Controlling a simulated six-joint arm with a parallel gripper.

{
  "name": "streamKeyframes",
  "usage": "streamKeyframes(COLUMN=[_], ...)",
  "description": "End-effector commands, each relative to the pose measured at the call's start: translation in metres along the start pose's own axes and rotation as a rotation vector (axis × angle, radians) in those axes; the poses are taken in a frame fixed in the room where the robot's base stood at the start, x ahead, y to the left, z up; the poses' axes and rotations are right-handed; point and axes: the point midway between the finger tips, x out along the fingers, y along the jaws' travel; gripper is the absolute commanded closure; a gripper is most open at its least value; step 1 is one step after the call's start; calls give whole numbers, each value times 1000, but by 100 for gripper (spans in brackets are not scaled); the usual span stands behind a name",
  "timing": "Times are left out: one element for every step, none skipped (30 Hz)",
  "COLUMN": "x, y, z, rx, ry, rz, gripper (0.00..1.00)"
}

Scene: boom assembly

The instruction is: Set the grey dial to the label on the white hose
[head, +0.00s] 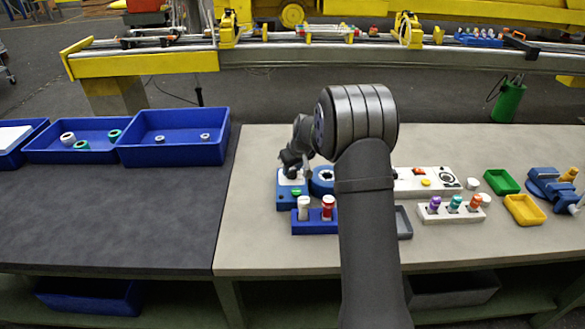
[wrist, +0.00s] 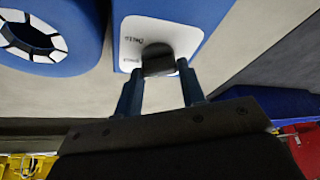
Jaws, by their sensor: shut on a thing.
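The dark grey dial (wrist: 158,59) sits on a white plate (wrist: 185,28) on top of a blue box (head: 290,200). My gripper (wrist: 158,72) is shut on the dial, one finger on each side of it. Small dark labels are printed on the plate beside the dial, upside down in the wrist view and too small to read surely. In the head view my gripper (head: 291,168) is over the blue box, and the dial is hidden. I cannot pick out the white hose or its label in either view.
A round blue ring part (head: 321,182) stands right beside the box. A blue rack (head: 318,226) with a white and a red piece is in front. A white panel (head: 428,180) and a rack of coloured pieces (head: 452,214) lie right. Blue bins (head: 174,154) stand left.

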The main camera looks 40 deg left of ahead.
Motion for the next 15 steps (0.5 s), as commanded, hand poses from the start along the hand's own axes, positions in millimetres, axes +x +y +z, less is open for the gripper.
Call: streamKeyframes(x=[0,0,0,0,0,0,0,0,0,0,0,0,-1,-3,-5], y=[0,0,0,0,0,0,0,0,0,0,0,0,0,0,0], z=[1,1,1,1,1,1,0,0,0,0,0,0,0,0,0], rx=[0,0,0,0,0,0,0,0,0,1,0,0,0,0,0], ry=[-2,-2,-2,-2,-2,-2,-2,-1,-1,-1,-1,-1,0,0,1], rz=[-1,-1,-1,0,0,0,0,0,0,0,0,0,0,0,1], gripper=[60,54,46,42,42,42,42,42,42,42,42,42,42,42,42])
